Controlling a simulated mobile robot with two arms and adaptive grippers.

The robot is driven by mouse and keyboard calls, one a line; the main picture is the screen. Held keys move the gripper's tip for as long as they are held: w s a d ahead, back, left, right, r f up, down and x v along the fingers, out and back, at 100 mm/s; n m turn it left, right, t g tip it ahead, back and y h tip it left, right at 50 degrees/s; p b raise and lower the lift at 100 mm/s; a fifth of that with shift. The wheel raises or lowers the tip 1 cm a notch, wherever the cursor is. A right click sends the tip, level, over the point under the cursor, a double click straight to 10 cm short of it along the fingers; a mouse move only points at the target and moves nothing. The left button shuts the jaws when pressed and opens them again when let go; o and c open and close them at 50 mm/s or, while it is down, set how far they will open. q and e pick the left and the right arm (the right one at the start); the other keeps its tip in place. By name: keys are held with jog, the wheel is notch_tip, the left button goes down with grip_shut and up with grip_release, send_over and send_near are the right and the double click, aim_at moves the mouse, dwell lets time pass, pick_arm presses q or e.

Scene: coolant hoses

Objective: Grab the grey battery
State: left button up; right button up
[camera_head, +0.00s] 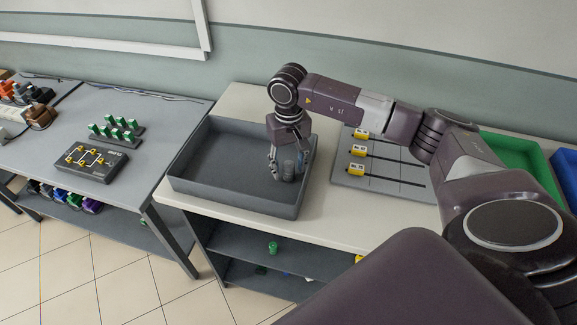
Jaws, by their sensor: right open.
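The grey battery (289,169) stands upright inside the grey tray (228,194), towards its right side. It is a small grey cylinder. My right gripper (288,168) reaches down into the tray from above, with its fingers open on either side of the battery. I cannot tell whether the fingers touch it. My left gripper is not in view.
A board with yellow-tagged black rods (385,166) lies right of the tray. A green bin (513,154) and a blue bin (567,170) stand farther right. A green item (272,247) is on the shelf below.

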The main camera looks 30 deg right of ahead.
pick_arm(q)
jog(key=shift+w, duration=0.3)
pick_arm(e)
grip_shut()
